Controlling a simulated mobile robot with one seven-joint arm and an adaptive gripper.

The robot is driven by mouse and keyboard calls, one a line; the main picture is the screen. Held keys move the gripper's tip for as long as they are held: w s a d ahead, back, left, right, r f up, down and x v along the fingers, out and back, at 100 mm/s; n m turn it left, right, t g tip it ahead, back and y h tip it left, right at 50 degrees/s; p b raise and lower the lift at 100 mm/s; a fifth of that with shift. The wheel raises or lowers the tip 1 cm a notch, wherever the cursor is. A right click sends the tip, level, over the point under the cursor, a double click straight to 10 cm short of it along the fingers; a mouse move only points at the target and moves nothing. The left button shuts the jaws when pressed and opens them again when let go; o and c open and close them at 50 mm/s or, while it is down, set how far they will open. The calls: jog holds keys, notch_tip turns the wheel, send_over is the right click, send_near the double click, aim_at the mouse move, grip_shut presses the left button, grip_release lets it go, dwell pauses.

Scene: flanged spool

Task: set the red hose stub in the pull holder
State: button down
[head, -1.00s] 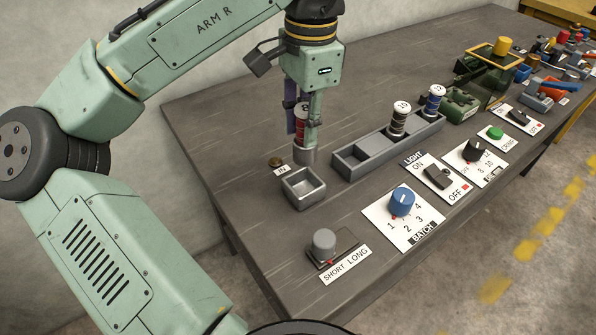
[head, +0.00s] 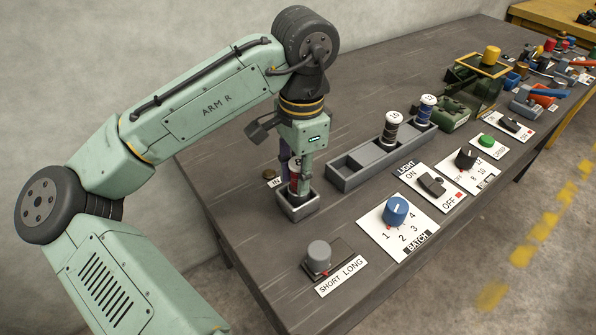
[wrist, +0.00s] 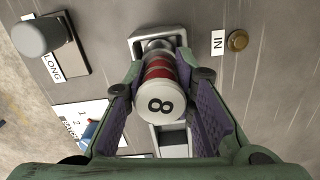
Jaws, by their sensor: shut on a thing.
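The red hose stub (head: 295,184) is an upright spool with red bands, pale flanges and an 8 on its top. My gripper (head: 298,176) is shut on it, with one finger on each side. In the wrist view the stub (wrist: 158,72) sits between the purple-padded fingers (wrist: 163,98). Its lower end is at the small grey open box (head: 299,211) by the IN label. I cannot tell whether it touches the box floor. No label reading pull is legible, so I cannot tell which holder is the pull holder.
A long grey tray (head: 343,181) stands to the right, with empty compartments at its near end. A black-and-white spool (head: 392,128) and a blue one (head: 426,108) stand at its far end. A grey knob (head: 318,256) and a blue batch knob (head: 396,211) are in front.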

jog(key=shift+f, duration=0.2)
jog(key=c, duration=1.3)
grip_release()
jog(key=shift+c, duration=0.2)
notch_tip(320, 180, up, 13)
jog(key=shift+d+f, duration=0.15)
